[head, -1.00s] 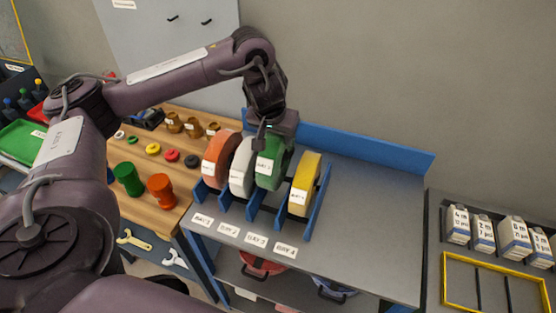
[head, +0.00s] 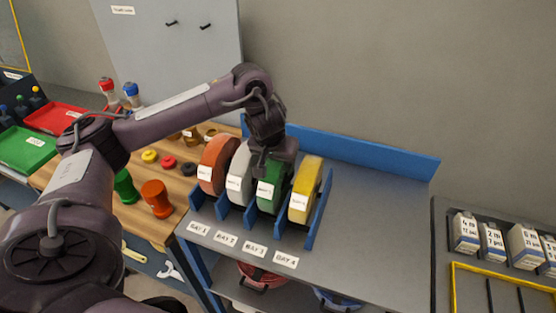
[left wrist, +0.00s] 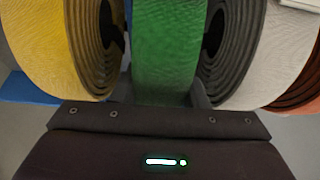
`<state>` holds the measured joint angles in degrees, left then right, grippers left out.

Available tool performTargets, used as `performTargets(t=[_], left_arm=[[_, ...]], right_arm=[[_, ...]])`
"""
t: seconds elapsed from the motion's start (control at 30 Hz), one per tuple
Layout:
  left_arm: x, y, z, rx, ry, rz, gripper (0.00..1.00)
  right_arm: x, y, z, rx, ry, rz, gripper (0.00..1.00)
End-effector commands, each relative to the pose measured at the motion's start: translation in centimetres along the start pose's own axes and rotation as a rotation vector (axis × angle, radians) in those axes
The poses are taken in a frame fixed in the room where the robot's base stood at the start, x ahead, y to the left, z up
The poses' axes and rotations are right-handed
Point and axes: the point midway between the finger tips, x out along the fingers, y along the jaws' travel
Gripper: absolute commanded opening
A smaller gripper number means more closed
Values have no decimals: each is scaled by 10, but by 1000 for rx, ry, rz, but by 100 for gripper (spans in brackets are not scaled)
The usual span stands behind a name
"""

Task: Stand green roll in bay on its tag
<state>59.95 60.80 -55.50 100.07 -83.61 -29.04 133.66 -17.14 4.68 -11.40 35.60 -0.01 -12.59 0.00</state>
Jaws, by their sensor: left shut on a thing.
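The green roll (head: 269,190) stands upright in the slot behind the BAY 3 tag (head: 255,251), between the white roll (head: 240,175) and the yellow roll (head: 303,192). Its lower edge is about level with its neighbours; I cannot tell whether it bears fully on the rack. My left gripper (head: 277,160) is above it, shut on its upper part. In the left wrist view the green roll (left wrist: 165,50) fills the middle between the fingers, with the yellow roll (left wrist: 50,50) and white roll (left wrist: 268,50) close on either side. My right gripper is not in view.
An orange roll (head: 214,165) stands in the leftmost bay. Blue dividers (head: 318,212) separate the bays, and a blue back rail (head: 370,160) edges the grey bench (head: 365,215). The bench right of the rack is clear. A wooden table with small parts lies left.

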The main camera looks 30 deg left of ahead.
Motion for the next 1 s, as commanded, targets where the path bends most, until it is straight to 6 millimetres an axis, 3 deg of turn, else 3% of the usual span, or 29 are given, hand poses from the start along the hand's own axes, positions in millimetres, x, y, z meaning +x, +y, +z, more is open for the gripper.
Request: performTargets(t=[0.07, 0.1, 0.27, 0.6, 0.77, 1.0], left_arm=[[0, 0, -1, -2, 5, 2, 0], [3, 0, 1, 0, -1, 0, 41], [2, 0, 1, 0, -1, 0, 62], [-1, 0, -1, 0, 1, 0, 62], [-28, 0, -4, 2, 4, -1, 62], [-86, -1, -5, 2, 5, -1, 62]], right_arm=[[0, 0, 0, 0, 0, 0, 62], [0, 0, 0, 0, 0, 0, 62], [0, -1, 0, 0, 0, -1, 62], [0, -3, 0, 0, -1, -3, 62], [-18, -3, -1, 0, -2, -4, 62], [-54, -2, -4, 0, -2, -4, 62]])
